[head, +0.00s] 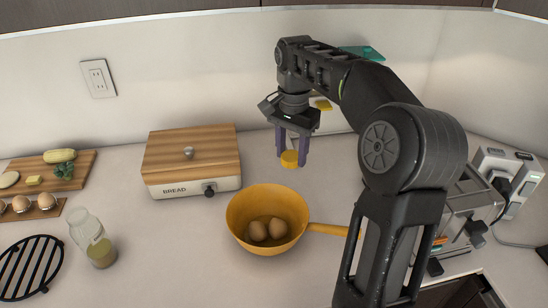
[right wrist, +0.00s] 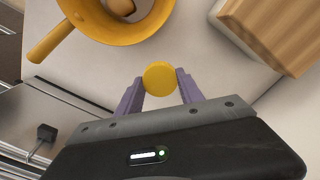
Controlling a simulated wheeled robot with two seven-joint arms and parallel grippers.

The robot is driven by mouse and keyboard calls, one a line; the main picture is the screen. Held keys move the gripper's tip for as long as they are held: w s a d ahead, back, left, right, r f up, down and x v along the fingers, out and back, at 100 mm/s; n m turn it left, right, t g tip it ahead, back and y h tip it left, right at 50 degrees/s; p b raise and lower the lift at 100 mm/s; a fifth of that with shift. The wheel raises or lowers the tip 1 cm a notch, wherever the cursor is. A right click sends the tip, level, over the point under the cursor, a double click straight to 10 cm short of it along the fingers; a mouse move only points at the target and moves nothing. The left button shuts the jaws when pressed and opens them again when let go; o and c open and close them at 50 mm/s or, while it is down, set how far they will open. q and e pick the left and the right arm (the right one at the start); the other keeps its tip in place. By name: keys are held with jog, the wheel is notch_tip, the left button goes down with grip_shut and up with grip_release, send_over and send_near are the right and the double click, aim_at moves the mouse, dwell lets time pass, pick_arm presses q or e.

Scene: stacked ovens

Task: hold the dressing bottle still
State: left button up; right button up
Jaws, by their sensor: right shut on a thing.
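A clear bottle with a little yellow-green liquid low inside, which looks like the dressing bottle (head: 88,236), stands on the counter at the left in the head view. No cap shows on it, and no gripper touches it. My right gripper (head: 291,160) is shut on a small round yellow cap-like piece (head: 289,158) and holds it above the counter, behind the yellow pan. In the right wrist view the yellow piece (right wrist: 159,78) sits between the purple fingertips (right wrist: 160,88). The bottle is outside that view. My left gripper is not in view.
A yellow pan (head: 237,212) holding brown eggs stands mid-counter, its handle pointing right. A black trivet (head: 30,262) and food boards (head: 88,160) are at left. A toaster (head: 462,215) is at right.

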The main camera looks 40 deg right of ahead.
jog(key=s+d, duration=0.7)
jog(key=d, duration=0.5)
jog(key=shift+d+p, duration=0.4)
jog(key=shift+s+a, duration=0.1)
